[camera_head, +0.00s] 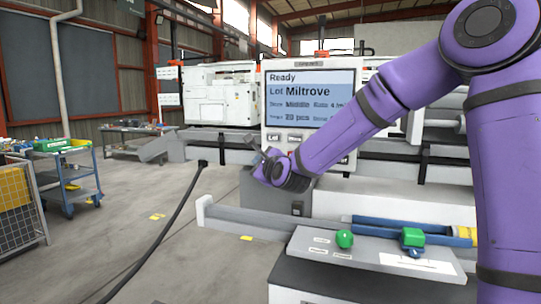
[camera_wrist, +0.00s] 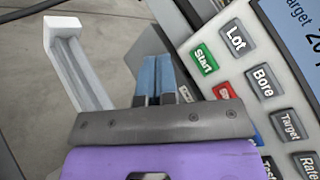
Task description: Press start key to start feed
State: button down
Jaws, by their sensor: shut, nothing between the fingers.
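The control panel (camera_head: 307,63) stands mid-view in the head view; its screen (camera_head: 308,97) reads "Ready", "Lot Miltrove" and a target of 20 pcs. In the wrist view the green Start key (camera_wrist: 204,59) is at the panel's upper left edge, beside the grey Lot key (camera_wrist: 237,38). A red key (camera_wrist: 224,91), its label partly hidden, is below it. My gripper (camera_wrist: 156,62) is shut and empty, its fingers left of the Start key and apart from it in the picture. In the head view my gripper (camera_head: 262,165) is at the panel's lower left, where the Start key cannot be seen.
More grey keys, such as Bore (camera_wrist: 264,81) and Target (camera_wrist: 290,126), are close by. A pale rail (camera_head: 240,215) runs below the panel. A grey bench top (camera_head: 375,255) with a green knob (camera_head: 344,239) is in front. A blue cart (camera_head: 70,185) stands left; open floor lies between.

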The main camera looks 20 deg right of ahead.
dwell(0.3)
jog(key=w+d, duration=0.5)
jog(key=w, duration=0.2)
dwell(0.4)
jog(key=shift+w+d, duration=0.15)
dwell(1.9)
jog(key=shift+w+d, duration=0.15)
jog(key=shift+w, duration=0.05)
jog(key=shift+w+d, duration=0.25)
jog(key=shift+w, duration=0.05)
dwell(0.8)
jog(key=shift+s+a, duration=0.45)
jog(key=shift+s, duration=0.2)
dwell(0.4)
jog(key=shift+s+a, duration=0.75)
jog(key=shift+s, duration=0.25)
jog(key=shift+s+a, duration=0.75)
jog(key=shift+s, duration=0.25)
